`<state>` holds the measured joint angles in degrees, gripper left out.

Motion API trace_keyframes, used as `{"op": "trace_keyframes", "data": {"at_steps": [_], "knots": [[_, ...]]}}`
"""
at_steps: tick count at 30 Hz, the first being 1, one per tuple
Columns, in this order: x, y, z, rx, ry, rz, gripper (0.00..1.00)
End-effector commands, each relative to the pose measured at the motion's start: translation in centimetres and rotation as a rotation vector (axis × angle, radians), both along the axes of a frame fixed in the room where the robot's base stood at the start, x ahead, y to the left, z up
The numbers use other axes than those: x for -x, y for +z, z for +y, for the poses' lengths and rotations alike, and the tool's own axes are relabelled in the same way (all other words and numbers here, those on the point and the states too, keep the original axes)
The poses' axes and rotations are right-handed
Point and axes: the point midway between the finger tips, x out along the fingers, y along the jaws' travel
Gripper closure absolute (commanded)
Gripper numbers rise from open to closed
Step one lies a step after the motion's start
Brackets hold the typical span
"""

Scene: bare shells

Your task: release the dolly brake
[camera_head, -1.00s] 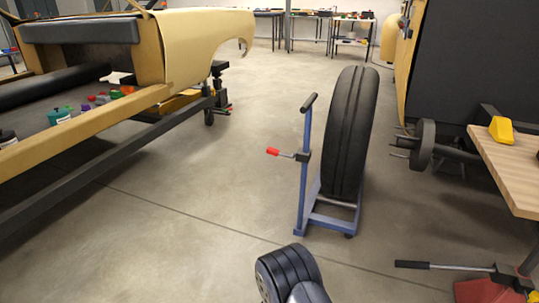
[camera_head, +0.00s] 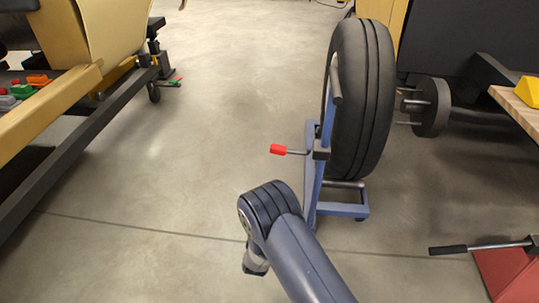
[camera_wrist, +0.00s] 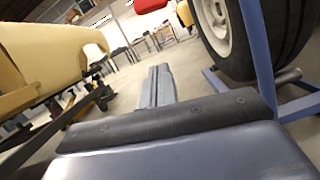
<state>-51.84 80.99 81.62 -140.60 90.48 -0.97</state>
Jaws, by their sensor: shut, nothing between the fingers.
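The blue wheel dolly (camera_head: 347,209) stands on the floor right of centre in the head view, with a large black tyre (camera_head: 362,95) upright on it. A brake lever with a red grip (camera_head: 278,149) sticks out to the left from the dolly's post. In the wrist view the dolly's blue post (camera_wrist: 256,55) rises at the right, and the red grip (camera_wrist: 148,4) is cut by the top edge. My gripper (camera_wrist: 158,72) shows in the wrist view, shut and empty, pointing ahead below the red grip and apart from it. In the head view my arm hides its fingers.
A yellow car body on a dark-railed frame (camera_head: 60,165) lies along the left. At the right are a wheel hub (camera_head: 432,106), a wooden bench top (camera_head: 520,107) and a red floor jack (camera_head: 505,270) with a black handle. The floor left of the dolly is clear.

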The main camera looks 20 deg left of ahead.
Motion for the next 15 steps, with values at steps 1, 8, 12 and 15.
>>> {"op": "trace_keyframes", "data": {"at_steps": [1,8,12,15], "knots": [[0.0,0.0,0.0,0.0,0.0,0.0,1.0],[0.0,0.0,0.0,0.0,0.0,0.0,1.0],[-0.3,0.0,0.0,-0.001,-0.001,-0.001,1.0],[-1.2,0.2,0.2,-0.004,-0.002,-0.001,1.0]]}}
